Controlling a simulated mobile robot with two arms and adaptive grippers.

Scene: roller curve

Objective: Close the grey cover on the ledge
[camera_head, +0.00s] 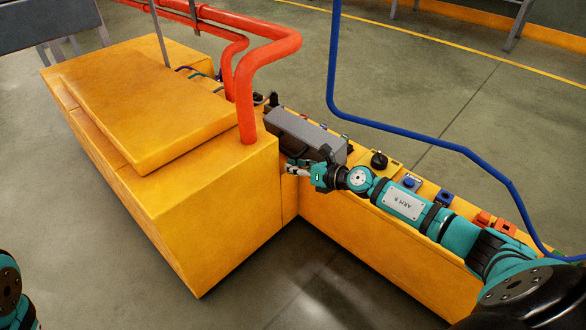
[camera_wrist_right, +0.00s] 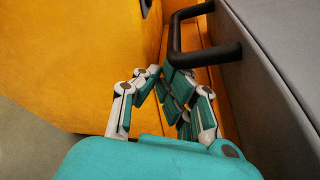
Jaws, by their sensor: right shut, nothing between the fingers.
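The grey cover (camera_head: 306,132) is a long box-shaped lid on the yellow ledge (camera_head: 357,152), against the big yellow block. In the right wrist view its grey face (camera_wrist_right: 285,50) fills the right side, with a black bar handle (camera_wrist_right: 208,54) on it. My right gripper (camera_head: 292,167) is at the near side of the cover, close to the block. In the right wrist view the right gripper (camera_wrist_right: 165,72) is shut and empty, with its fingertips just left of and below the handle. I cannot tell whether they touch it. My left gripper is out of view; only part of my left arm shows.
The large yellow block (camera_head: 215,180) stands left of the ledge. Red pipes (camera_head: 262,55) rise over it near the cover. A black knob (camera_head: 379,160) and blue and orange fittings (camera_head: 482,219) sit along the ledge. A blue pipe (camera_head: 400,130) runs behind. Grey floor is open in front.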

